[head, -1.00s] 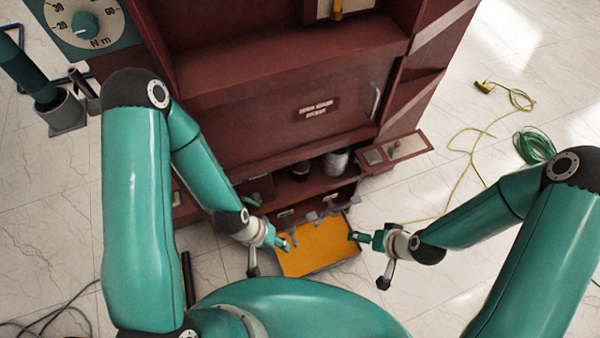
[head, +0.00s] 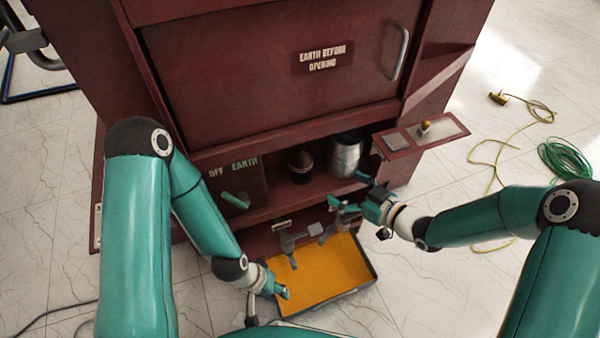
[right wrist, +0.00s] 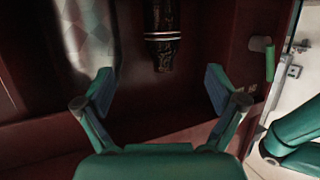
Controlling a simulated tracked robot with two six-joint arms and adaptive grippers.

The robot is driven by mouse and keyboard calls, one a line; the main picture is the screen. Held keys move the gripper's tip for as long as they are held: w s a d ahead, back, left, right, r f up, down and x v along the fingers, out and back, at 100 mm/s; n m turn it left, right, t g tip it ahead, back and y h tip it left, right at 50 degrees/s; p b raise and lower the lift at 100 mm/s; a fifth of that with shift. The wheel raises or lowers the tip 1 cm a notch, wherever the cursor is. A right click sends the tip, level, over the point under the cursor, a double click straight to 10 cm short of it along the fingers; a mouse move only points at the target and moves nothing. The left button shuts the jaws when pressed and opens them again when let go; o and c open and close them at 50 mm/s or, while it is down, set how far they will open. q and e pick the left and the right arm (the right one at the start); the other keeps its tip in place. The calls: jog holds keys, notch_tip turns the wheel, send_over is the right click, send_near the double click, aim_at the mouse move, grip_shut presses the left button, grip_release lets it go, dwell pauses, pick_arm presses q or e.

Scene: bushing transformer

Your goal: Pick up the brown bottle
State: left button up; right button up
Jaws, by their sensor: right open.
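The brown bottle (head: 300,166) stands in the open shelf of the dark red cabinet, left of a silver cylinder (head: 345,153). In the right wrist view the dark bottle (right wrist: 162,35) shows beyond the gap between the fingers, with a pale band around it; the silver cylinder (right wrist: 88,30) is to its left. My right gripper (head: 350,191) is open and empty in front of the shelf, right of and below the bottle; its spread fingers (right wrist: 160,88) do not touch it. My left gripper (head: 280,288) is low, beside the orange tray, and its jaws are too small to read.
An orange tray (head: 325,282) lies below the shelf, with grey brackets (head: 290,243) above it. A green lever (head: 236,200) sits left of the bottle. A small panel (head: 420,135) juts out at the right. Yellow and green cables lie on the floor at the right.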

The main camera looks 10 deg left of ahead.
aim_at(309, 170)
jog(key=b+x, duration=0.2)
jog(key=x, duration=0.9)
jog(key=shift+f, duration=0.15)
jog(key=b+x, duration=0.1)
jog(key=x, duration=0.1)
jog(key=b+x, duration=0.1)
jog(key=x, duration=0.1)
jog(key=shift+s+a+f, duration=0.1)
jog(key=shift+a+f, duration=0.05)
jog(key=shift+a, duration=0.2)
jog(key=shift+w+a, duration=0.3)
jog(key=shift+a, duration=0.1)
jog(key=c, duration=1.4)
